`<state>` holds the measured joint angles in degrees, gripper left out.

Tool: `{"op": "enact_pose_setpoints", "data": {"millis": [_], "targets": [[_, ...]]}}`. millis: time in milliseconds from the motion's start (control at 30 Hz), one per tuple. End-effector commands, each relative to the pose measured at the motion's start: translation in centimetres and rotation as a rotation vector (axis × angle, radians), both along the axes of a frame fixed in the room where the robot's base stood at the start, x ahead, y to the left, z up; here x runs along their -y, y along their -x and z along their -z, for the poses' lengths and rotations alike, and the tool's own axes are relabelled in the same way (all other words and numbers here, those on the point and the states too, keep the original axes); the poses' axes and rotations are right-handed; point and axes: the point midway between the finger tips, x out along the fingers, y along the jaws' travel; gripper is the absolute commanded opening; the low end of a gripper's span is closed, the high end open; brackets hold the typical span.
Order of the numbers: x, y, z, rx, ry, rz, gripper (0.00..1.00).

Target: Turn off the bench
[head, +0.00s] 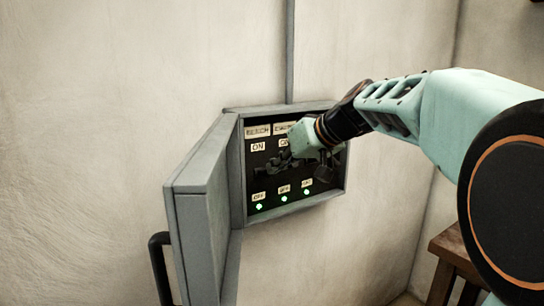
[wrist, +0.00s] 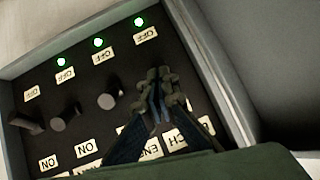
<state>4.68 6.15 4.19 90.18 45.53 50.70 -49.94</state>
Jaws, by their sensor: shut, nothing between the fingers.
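The grey switch box (head: 295,204) hangs on the wall with its door (head: 205,200) swung open to the left. The bench label (head: 257,131) heads the leftmost column, with ON above and OFF below. A green lamp (head: 259,207) is lit under that OFF. In the wrist view the panel appears upside down, with the bench label (wrist: 188,131) partly behind my fingers and its lit lamp (wrist: 139,22) at top right. My gripper (head: 275,163) is shut and empty, in front of the bench column. It also shows in the wrist view (wrist: 158,88). The bench lever is hidden behind it; contact cannot be told.
Neighbouring levers (wrist: 107,101) stand close beside my fingers. Two other lamps (head: 284,199) (head: 308,192) are lit green. The box's raised rim and open door bound the space. A wooden stool or table (head: 452,245) stands at lower right.

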Motion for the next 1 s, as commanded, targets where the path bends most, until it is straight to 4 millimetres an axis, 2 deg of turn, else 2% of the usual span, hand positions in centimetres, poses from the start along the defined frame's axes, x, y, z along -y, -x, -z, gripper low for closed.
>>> {"op": "enact_pose_setpoints", "data": {"millis": [1000], "targets": [[0.12, -0.06, 0.64, 0.044, -0.03, 0.0, 0.0]]}}
